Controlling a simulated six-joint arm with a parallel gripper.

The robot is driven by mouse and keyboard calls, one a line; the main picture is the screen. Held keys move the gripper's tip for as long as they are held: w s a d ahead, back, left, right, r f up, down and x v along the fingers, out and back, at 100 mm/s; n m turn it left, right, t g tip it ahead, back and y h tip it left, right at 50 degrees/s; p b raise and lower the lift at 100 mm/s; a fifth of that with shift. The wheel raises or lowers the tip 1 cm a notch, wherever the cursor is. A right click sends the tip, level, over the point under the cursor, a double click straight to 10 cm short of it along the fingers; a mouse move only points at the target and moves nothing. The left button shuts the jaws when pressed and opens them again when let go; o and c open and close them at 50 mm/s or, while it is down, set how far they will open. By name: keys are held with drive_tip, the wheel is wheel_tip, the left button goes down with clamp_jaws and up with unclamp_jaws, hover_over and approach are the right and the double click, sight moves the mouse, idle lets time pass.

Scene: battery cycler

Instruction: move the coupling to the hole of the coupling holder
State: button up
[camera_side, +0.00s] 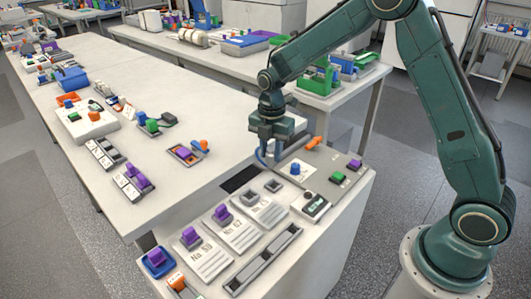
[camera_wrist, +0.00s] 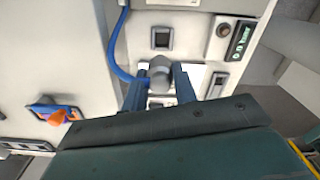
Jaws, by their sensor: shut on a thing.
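My gripper (camera_wrist: 160,80) points down over the bench, its two blue fingers closed around a grey rounded piece, which looks like the coupling (camera_wrist: 160,68). In the side view my gripper (camera_side: 270,155) is at the far edge of the front bench section, and the coupling cannot be made out there. A square grey holder with a dark opening (camera_wrist: 161,38) lies just beyond the fingertips in the wrist view; it may be the coupling holder. The side view shows two such square grey pieces, a nearer one (camera_side: 249,198) and a smaller one (camera_side: 273,186). The height of the coupling above the bench cannot be told.
A blue cable (camera_wrist: 117,50) curves beside the left finger. A device with a small display (camera_wrist: 240,38) stands to the right. A blue knob (camera_side: 295,168) and purple-topped blocks (camera_side: 223,214) stand on the bench.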

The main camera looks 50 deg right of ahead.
drive_tip(key=shift+s+d+f, duration=0.2)
drive_tip(key=shift+d+f, duration=0.3)
drive_tip(key=shift+f, duration=0.2)
drive_tip(key=shift+f, duration=0.15)
drive_tip(key=shift+f, duration=3.2)
drive_tip(key=shift+f, duration=0.2)
drive_tip(key=o, duration=1.1)
